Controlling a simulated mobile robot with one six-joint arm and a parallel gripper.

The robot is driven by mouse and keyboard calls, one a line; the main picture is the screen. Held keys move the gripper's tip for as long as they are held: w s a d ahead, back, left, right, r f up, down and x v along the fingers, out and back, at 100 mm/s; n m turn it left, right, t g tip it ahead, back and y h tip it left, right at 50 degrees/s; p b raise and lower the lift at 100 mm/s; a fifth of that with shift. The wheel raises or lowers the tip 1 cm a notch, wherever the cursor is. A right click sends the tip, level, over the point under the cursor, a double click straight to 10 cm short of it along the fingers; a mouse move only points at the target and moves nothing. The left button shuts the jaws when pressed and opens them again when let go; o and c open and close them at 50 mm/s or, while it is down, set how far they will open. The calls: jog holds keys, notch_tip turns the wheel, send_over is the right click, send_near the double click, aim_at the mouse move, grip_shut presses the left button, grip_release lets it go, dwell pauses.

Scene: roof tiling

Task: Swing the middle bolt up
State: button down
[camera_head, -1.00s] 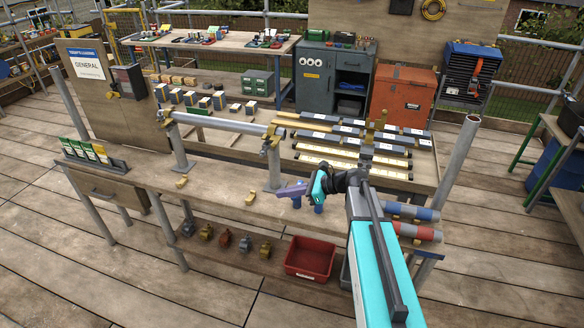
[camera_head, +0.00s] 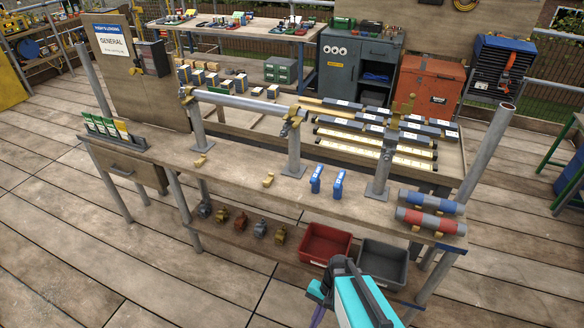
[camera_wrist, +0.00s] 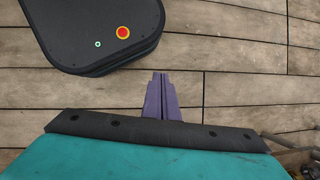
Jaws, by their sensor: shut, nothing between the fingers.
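A grey tube (camera_head: 240,103) lies across the left post (camera_head: 197,128) and the middle post (camera_head: 294,155) on the long workbench. A brass coupler (camera_head: 296,112) sits at the middle post, around the tube's right end. A small bolt piece (camera_head: 287,129) shows just below and left of it, but its exact angle is too small to tell. The right post (camera_head: 382,172) carries a brass coupler (camera_head: 401,108) that stands upright, with no tube in it. My gripper (camera_head: 318,316) is low in front of the bench, away from the couplers. In the wrist view its purple fingers (camera_wrist: 159,78) are shut and empty over the deck.
Two blue items (camera_head: 326,182) stand on the bench between the middle and right posts. Red and blue rolls (camera_head: 430,222) lie at its right end. A red bin (camera_head: 325,243) and a grey bin (camera_head: 383,262) sit on the lower shelf. The deck in front is clear.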

jog(key=s+d+f+n+g+h, duration=0.1)
jog(key=s+d+f+n+h, duration=0.1)
jog(key=s, duration=0.4)
jog(key=s+d+f+n+g+h+b, duration=0.1)
jog(key=s+d+f+n, duration=0.1)
jog(key=s, duration=0.4)
jog(key=f+n, duration=0.1)
jog(key=n, duration=0.1)
jog(key=shift+d+f+n+h, duration=0.25)
jog(key=shift+d+n+h, duration=0.15)
jog(key=shift+a, duration=0.15)
